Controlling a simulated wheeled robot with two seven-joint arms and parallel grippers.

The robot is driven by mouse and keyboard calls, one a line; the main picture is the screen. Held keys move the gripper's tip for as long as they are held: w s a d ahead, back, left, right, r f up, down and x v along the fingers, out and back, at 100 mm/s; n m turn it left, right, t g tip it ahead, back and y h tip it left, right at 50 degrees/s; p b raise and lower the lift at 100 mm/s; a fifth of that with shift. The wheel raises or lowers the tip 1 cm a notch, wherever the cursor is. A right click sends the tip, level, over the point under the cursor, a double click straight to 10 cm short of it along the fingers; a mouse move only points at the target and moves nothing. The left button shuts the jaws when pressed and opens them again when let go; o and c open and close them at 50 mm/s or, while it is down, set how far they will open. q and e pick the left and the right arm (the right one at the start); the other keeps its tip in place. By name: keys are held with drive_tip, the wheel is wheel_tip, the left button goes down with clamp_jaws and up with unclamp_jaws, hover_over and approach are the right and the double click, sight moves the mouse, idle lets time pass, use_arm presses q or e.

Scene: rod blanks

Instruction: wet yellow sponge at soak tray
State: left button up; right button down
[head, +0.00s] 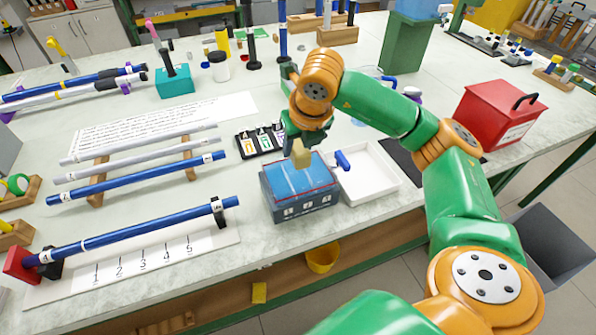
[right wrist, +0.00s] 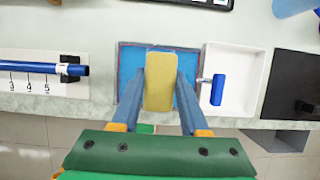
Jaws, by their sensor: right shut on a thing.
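My right gripper (head: 301,141) is shut on the yellow sponge (head: 301,157) and points down over the soak tray. The soak tray (head: 304,205) is a dark blue box with a light blue surface inside, a thin red line near its rim and white marks on its front. The sponge appears above that surface; whether it touches the surface is unclear. In the right wrist view the sponge (right wrist: 158,92) sits upright between both fingers, with the soak tray (right wrist: 130,65) behind it. My left gripper is not in view.
A white tray (head: 380,182) with a blue-headed roller (head: 342,160) stands right beside the soak tray. A black rack (head: 245,146) of small labelled items is behind left. Blue and white rods (head: 130,180) lie at left. A red box (head: 500,112) stands at right.

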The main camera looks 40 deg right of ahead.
wheel_tip(320, 180, up, 4)
drive_tip(key=p, duration=0.3)
drive_tip(key=shift+r, duration=0.15)
